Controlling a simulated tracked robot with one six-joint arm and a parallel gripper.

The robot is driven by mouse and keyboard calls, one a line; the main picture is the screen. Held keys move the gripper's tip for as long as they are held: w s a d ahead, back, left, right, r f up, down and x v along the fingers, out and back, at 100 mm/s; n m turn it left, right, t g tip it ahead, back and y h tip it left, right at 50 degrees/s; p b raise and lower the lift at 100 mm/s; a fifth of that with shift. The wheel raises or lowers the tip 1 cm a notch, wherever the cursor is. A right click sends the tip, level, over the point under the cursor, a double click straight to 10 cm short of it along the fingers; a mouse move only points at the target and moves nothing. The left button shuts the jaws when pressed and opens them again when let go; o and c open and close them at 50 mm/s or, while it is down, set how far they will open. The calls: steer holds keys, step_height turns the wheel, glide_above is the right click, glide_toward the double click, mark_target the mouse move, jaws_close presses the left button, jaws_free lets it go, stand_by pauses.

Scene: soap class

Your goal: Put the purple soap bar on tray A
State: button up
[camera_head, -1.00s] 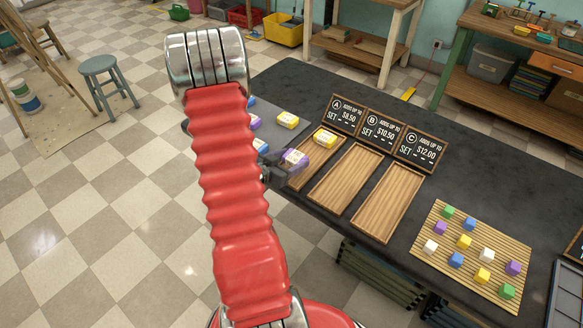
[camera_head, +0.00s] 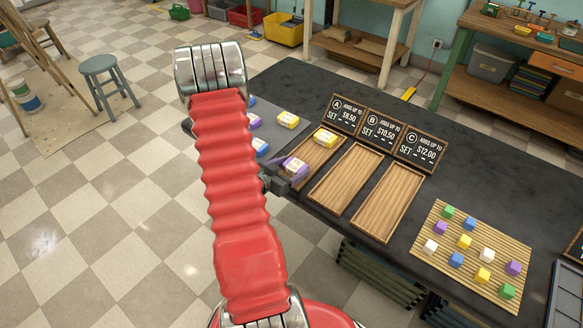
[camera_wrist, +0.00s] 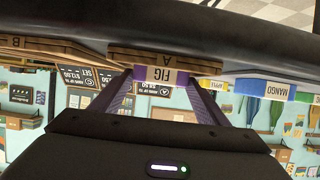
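The purple soap bar (camera_head: 294,167) with a pale label is at the near end of tray A (camera_head: 309,153), a shallow wooden tray. In the wrist view the bar (camera_wrist: 168,76) shows its FIG label upside down between my two fingers, which meet its sides. My gripper (camera_head: 283,177) is shut on it. The bar is at or just above the tray floor; I cannot tell whether it touches. A yellow soap bar (camera_head: 325,138) lies at tray A's far end, below sign A (camera_head: 343,114). The front edge of tray A (camera_wrist: 165,60) also shows in the wrist view.
Empty tray B (camera_head: 346,178) and tray C (camera_head: 388,202) lie to the right. Another yellow bar (camera_head: 288,120) and several partly hidden bars are on the left. A slatted mat (camera_head: 440,258) with coloured cubes is at the right. My arm covers part of the table.

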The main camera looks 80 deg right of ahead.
steer(key=shift+o, duration=1.2)
steer(key=shift+r, duration=0.15)
steer(key=v, duration=1.2)
